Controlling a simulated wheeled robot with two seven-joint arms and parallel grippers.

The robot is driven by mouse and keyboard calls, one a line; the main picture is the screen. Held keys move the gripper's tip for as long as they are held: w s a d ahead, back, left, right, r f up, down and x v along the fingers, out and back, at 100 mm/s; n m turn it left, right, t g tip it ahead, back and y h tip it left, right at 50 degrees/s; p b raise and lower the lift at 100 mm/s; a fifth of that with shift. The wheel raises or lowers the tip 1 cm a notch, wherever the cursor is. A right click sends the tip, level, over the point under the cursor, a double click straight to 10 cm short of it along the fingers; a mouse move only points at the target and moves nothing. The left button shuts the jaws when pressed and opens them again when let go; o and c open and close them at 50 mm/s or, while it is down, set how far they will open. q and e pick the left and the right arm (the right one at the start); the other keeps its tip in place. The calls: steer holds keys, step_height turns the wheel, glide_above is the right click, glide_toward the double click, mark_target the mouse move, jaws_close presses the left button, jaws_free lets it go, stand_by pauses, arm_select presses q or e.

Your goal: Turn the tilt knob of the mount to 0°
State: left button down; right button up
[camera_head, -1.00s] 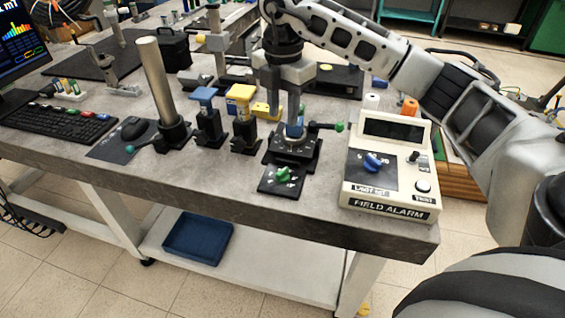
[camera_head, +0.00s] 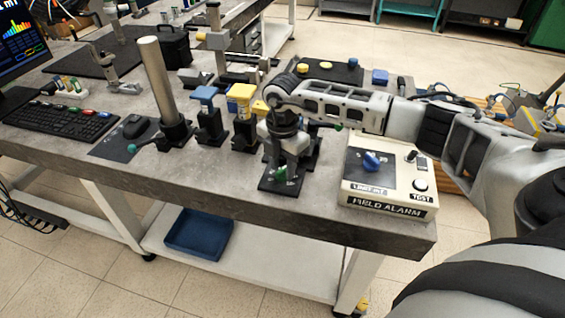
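The mount is a black block (camera_head: 311,156) on the bench, largely hidden behind my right gripper and arm. A flat black plate (camera_head: 272,185) in front of it carries a green knob (camera_head: 281,174). My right gripper (camera_head: 281,168) points down at this green knob, with its fingers at or just above it. The knob shows only in part, and I cannot tell whether the fingers touch it. The mount's blue knob is hidden by my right arm. The knob markings are too small to read. My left gripper is not in view.
The field alarm box (camera_head: 390,188), with a blue knob (camera_head: 371,161), stands close on the right. A blue-topped stand (camera_head: 205,95) and a yellow-topped stand (camera_head: 241,95) are on the left, near a tall grey post (camera_head: 157,80). The bench's front edge is just below the plate.

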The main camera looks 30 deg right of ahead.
jaws_close()
stand_by(0.3)
